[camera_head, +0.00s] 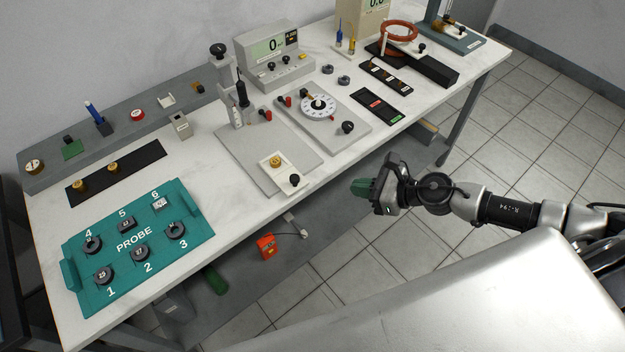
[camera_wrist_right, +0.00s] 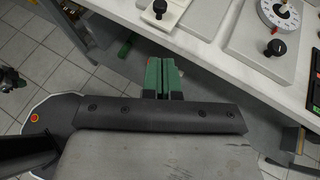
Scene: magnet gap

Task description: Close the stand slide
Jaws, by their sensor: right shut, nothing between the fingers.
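The stand has a grey base plate (camera_head: 240,153) on the white bench, with an upright post (camera_head: 236,117) at its back. The slide (camera_head: 270,174) is a pale block near the plate's front edge. It carries a brass round piece (camera_head: 276,160) and a black knob (camera_head: 294,180) on its front side. The same knob shows at the top of the right wrist view (camera_wrist_right: 159,8). My right gripper (camera_head: 361,188) has green fingers, shut and empty, out in front of the bench, to the right of the slide and apart from it. The fingers also show in the wrist view (camera_wrist_right: 162,75).
A dial plate (camera_head: 345,133) stands right of the stand, and a meter (camera_head: 270,60) behind it. A green probe board (camera_head: 190,215) lies at the left. An orange box (camera_head: 266,245) is below the bench edge. Floor space around my right gripper is open.

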